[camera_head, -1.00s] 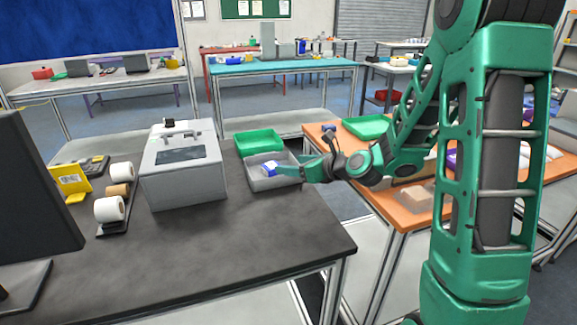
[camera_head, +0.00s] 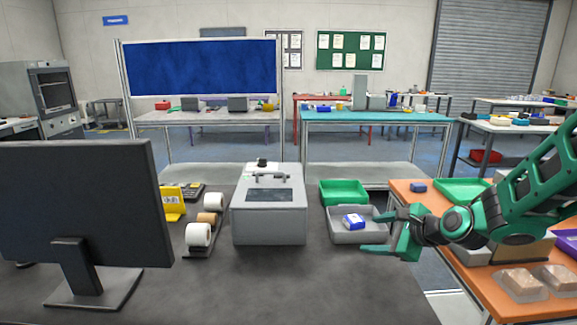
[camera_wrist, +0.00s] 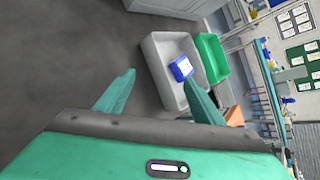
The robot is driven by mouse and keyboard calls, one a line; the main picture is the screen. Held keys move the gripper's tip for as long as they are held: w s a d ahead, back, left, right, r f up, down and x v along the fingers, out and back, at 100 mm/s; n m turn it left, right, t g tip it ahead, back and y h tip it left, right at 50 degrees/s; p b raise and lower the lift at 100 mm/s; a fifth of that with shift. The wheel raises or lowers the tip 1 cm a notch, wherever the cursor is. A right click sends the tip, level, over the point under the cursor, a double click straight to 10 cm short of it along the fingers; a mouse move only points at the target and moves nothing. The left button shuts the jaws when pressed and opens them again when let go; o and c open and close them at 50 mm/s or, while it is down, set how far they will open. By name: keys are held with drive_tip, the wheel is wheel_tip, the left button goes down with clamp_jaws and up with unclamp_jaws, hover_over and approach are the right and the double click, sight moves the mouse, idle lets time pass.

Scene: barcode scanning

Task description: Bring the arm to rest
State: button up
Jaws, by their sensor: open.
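My gripper (camera_head: 376,232) is open and empty, with its green fingers spread wide. In the head view it is at the right end of the dark table, beside and in front of the grey tray (camera_head: 345,238). A blue and white box (camera_head: 353,221) lies in the grey tray. In the wrist view both fingers (camera_wrist: 158,92) show apart with nothing between them. The blue box (camera_wrist: 181,68) in the tray shows near the right finger, which overlaps part of the tray. My arm reaches in from the right over the orange table.
A green tray (camera_head: 343,191) stands behind the grey tray. A grey box-shaped machine (camera_head: 268,218), label rolls (camera_head: 198,236) and a monitor (camera_head: 82,205) stand to the left. The orange table (camera_head: 470,277) with packages (camera_head: 521,284) is at right. The dark table's front middle is clear.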

drive_tip(key=s+n+g, duration=0.1)
drive_tip(key=s+n, duration=0.2)
drive_tip(key=n, duration=0.1)
drive_tip(key=s+n+g+h, duration=0.1)
drive_tip(key=s+n, duration=0.2)
drive_tip(key=n, duration=0.1)
drive_tip(key=s+r+n+g+h, duration=0.1)
drive_tip(key=s+n, duration=0.1)
drive_tip(key=n, duration=0.2)
drive_tip(key=shift+s+d, duration=0.4)
drive_tip(key=s+d+n+g+h, duration=0.1)
drive_tip(key=s+d+g, duration=0.1)
drive_tip(key=s+d, duration=0.3)
drive_tip(key=s+d+n+g+h, duration=0.1)
drive_tip(key=s+d, duration=0.4)
drive_tip(key=s, duration=0.8)
drive_tip(key=s+d+n+g, duration=0.1)
drive_tip(key=s+d+g, duration=0.3)
drive_tip(key=s, duration=0.5)
drive_tip(key=shift+d+r+n+h, duration=0.15)
drive_tip(key=shift+d+n+h, duration=0.25)
drive_tip(key=shift+d, duration=0.3)
